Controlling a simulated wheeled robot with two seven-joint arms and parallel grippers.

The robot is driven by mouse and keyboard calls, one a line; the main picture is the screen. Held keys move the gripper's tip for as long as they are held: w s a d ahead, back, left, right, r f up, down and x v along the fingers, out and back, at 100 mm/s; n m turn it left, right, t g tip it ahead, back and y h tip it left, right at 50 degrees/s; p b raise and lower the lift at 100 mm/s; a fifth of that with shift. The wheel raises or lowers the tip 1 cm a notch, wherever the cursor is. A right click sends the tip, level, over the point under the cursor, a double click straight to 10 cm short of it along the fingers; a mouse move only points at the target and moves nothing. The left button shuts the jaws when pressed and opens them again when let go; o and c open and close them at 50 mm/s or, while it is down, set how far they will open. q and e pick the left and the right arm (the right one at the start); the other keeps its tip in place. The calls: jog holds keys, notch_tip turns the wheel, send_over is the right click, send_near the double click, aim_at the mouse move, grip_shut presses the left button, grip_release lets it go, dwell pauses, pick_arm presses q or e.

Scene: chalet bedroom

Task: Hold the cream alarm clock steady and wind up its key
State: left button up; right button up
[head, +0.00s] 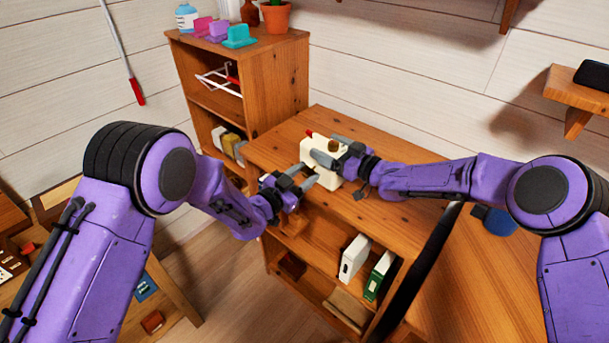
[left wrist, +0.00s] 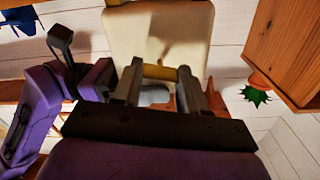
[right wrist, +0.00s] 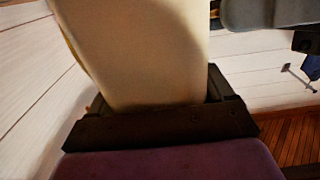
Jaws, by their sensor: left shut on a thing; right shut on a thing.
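The cream alarm clock (head: 329,181) stands on the wooden cabinet top in the head view. Its cream body (left wrist: 158,35) also fills the top of the left wrist view. My right gripper (head: 321,148) is shut on the clock's body from the right; in the right wrist view the body (right wrist: 140,55) sits between its fingers. My left gripper (head: 308,175) is at the clock's near side. In the left wrist view its fingers are shut on the brass-coloured key (left wrist: 160,72). The key is hidden in the head view.
The wooden cabinet (head: 385,215) has free top around the clock, and binders (head: 353,258) on a shelf below. A taller shelf (head: 270,75) behind left carries a potted plant (head: 276,17) and a teal item (head: 239,36). A wall shelf (head: 578,92) is at right.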

pick_arm(q)
jog(key=shift+f, duration=0.1)
pick_arm(e)
jog(key=shift+a, duration=0.1)
pick_arm(q)
jog(key=o, duration=1.1)
jog(key=shift+c, duration=0.2)
jog(key=v, duration=1.2)
